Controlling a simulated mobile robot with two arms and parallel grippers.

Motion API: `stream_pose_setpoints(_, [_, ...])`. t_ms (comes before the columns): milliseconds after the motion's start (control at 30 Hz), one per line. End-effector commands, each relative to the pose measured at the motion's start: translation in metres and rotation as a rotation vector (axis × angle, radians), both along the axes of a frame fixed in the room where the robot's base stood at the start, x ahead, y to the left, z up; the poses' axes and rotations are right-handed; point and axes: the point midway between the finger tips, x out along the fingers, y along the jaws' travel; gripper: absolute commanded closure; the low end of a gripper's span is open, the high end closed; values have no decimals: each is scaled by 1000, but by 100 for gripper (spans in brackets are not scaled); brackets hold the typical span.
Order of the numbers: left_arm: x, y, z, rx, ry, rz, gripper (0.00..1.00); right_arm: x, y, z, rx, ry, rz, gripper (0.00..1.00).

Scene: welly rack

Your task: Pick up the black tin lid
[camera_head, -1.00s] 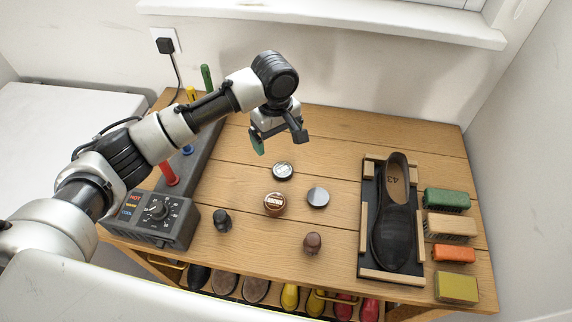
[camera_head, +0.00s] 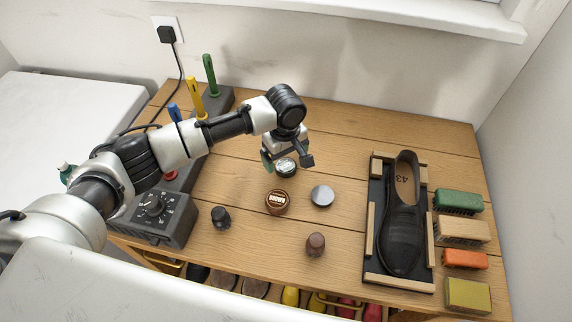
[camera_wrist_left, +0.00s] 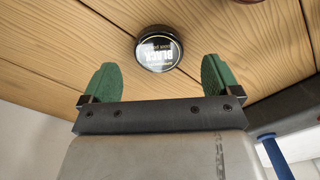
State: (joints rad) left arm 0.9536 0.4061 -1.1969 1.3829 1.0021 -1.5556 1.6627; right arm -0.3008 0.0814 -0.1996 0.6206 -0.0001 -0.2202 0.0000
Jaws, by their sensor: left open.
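The black tin lid (camera_head: 286,169) is round and dark with a pale printed label, lying flat on the wooden bench top. In the left wrist view the lid (camera_wrist_left: 158,48) reads "BLACK" and lies just beyond the fingertips, roughly centred between them. My left gripper (camera_head: 287,160) is open and empty, above and close to the lid, and partly covers it in the head view. Its green finger pads also show in the left wrist view (camera_wrist_left: 160,77), not touching the lid. My right gripper is not in view.
A brown tin (camera_head: 277,202) and a grey disc (camera_head: 321,195) lie close in front of the lid. A dark knob (camera_head: 220,217) and a brown knob (camera_head: 315,244) stand nearer. A shoe (camera_head: 402,225) in a tray and several brushes (camera_head: 458,201) are at right; a control box (camera_head: 152,212) is at left.

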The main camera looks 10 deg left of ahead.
Motion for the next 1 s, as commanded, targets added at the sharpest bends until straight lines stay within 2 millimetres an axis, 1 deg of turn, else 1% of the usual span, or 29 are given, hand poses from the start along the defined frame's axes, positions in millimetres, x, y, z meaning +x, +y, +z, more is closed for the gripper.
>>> stream_pose_setpoints(33, [-1,-2,-7,2,2,-1,9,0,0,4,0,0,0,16])
stream_pose_setpoints(100, [-1,-3,-18,1,2,-1,9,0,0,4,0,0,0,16])
stream_pose_setpoints(200, [-1,-3,-27,1,2,-1,9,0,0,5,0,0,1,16])
stream_pose_setpoints(300, [0,-3,-30,-1,1,-1,9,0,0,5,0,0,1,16])
stream_pose_setpoints(467, [0,-3,-30,-1,1,-1,9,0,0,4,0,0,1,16])
stream_pose_setpoints(567, [0,-3,-30,-1,1,-1,22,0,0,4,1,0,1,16])
stream_pose_setpoints(800, [0,-3,-30,-1,1,-1,59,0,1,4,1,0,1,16])
stream_pose_setpoints(833, [0,-3,-30,0,0,-1,62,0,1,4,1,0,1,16])
stream_pose_setpoints(1000, [0,-3,-30,0,0,-1,63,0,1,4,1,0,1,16])
